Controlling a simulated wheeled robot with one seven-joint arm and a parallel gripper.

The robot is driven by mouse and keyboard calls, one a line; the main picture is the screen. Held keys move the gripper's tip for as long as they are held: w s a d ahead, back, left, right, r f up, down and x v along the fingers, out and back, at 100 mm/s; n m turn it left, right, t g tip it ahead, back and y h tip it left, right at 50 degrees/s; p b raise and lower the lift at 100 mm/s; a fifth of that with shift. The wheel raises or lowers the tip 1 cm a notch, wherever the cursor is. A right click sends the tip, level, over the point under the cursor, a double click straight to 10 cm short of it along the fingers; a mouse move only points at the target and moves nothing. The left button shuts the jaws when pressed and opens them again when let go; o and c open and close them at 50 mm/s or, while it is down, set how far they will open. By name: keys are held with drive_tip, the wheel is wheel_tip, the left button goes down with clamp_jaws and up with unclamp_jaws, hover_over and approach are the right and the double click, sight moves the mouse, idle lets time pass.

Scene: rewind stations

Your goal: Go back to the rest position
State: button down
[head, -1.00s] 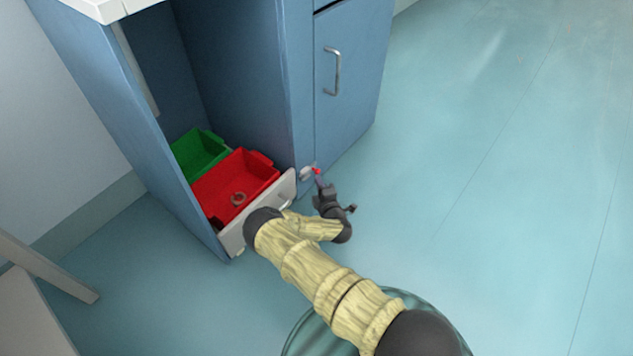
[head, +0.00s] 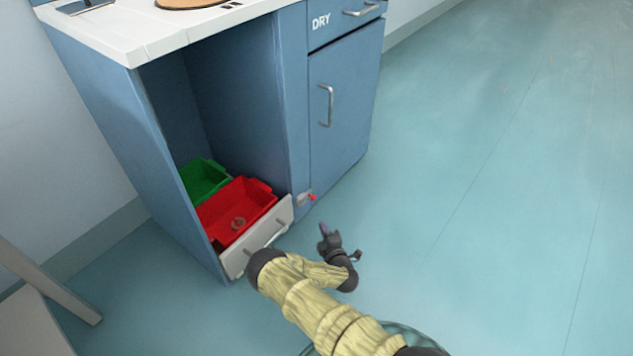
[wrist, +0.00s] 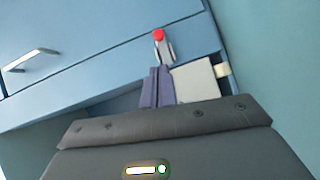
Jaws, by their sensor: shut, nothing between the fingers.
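My gripper (head: 324,230) is shut and empty, in front of the blue cabinet near its lower corner. Its closed fingers also show in the wrist view (wrist: 157,87), pointing toward a small grey latch with a red tip (wrist: 163,44). In the head view the latch (head: 307,198) sits low on the cabinet's front edge. A visible gap of floor lies between the fingertips and the latch in the head view.
A white drawer front with a handle (head: 258,240) closes the bay's bottom. Floor to the right is clear.

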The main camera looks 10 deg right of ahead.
drive_tip(key=shift+w, duration=0.1)
drive_tip(key=d+r+m+g+h+p, duration=0.35)
drive_tip(key=r+m, duration=0.35)
drive_tip(key=r, duration=0.4)
drive_tip(key=d+r+m+g+h+p, duration=0.35)
drive_tip(key=r+m, duration=0.35)
drive_tip(key=r, duration=0.3)
drive_tip(key=s+a+r+m+g+y+p, duration=0.2)
drive_tip(key=s+r+g+p, duration=0.2)
drive_tip(key=s+r, duration=1)
drive_tip(key=s+a+r+m+g+y+p, duration=0.1)
drive_tip(key=s+r+m+g+y+p, duration=0.2)
drive_tip(key=s+r, duration=1.2)
wheel_tip(320, 180, up, 39)
drive_tip(key=w+h+p, duration=0.1)
drive_tip(key=w+p, duration=0.1)
drive_tip(key=p, duration=3.7)
drive_tip(key=shift+a+r, duration=0.2)
drive_tip(key=c, duration=2.1)
unclamp_jaws()
